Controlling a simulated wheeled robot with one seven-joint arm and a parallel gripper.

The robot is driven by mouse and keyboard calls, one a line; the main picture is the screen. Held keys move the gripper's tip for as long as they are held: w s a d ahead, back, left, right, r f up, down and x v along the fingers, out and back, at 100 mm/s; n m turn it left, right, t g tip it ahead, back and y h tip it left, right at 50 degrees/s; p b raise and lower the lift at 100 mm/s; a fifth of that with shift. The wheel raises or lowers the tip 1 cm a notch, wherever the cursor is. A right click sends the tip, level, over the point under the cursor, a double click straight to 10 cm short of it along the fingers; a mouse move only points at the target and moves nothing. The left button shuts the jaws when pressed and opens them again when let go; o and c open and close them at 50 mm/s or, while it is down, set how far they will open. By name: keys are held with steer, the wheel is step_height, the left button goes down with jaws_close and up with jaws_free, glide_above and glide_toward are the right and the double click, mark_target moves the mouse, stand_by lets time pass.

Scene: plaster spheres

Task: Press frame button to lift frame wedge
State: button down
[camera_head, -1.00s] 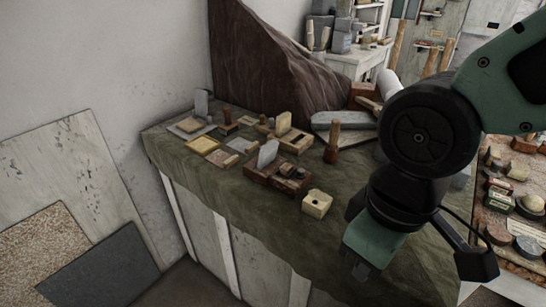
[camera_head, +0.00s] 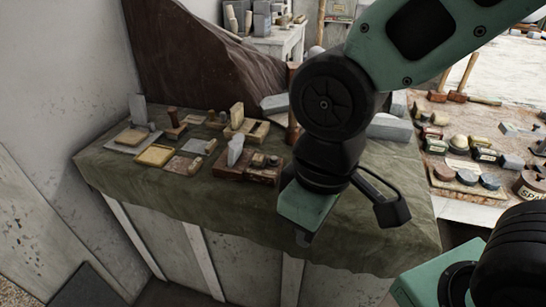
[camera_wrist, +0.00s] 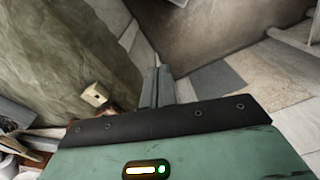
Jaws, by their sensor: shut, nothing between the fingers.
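Several small wooden devices with upright wedges stand on the cloth-covered table in the head view. One is a frame-like wooden base (camera_head: 258,131) with a cream wedge (camera_head: 237,115). In front of it is a brown block (camera_head: 228,171) with a grey wedge (camera_head: 235,150) and dark round knobs (camera_head: 273,161). At the left is a slab (camera_head: 117,147) with a grey wedge (camera_head: 137,108). I cannot tell which one carries the named button. My gripper (camera_head: 303,239) is shut and empty, right of and nearer than these devices. Its shut fingers also show in the wrist view (camera_wrist: 158,86).
The green cloth table (camera_head: 390,235) has bare room at its front right. A cream block with a hole (camera_wrist: 96,95) lies on it in the wrist view. A second table (camera_head: 470,212) with many small items is at right.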

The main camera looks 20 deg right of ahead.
steer(key=w+m+t+y+p, duration=0.3)
steer(key=w+m+p, duration=0.15)
steer(key=w, duration=1.15)
steer(key=m+t+p, duration=0.4)
steer(key=m+t, duration=0.1)
steer(key=m, duration=0.1)
glide_above(274, 160)
steer(key=f, duration=0.1)
steer(key=shift+d+f+y, duration=0.1)
steer(key=shift+d+y, duration=0.3)
steer(key=shift+d, duration=0.05)
steer(key=shift+s+f, duration=0.1)
step_height(274, 160, down, 9)
steer(key=b, duration=0.7)
steer(key=shift+f+b, duration=0.25)
steer(key=shift+b, duration=0.25)
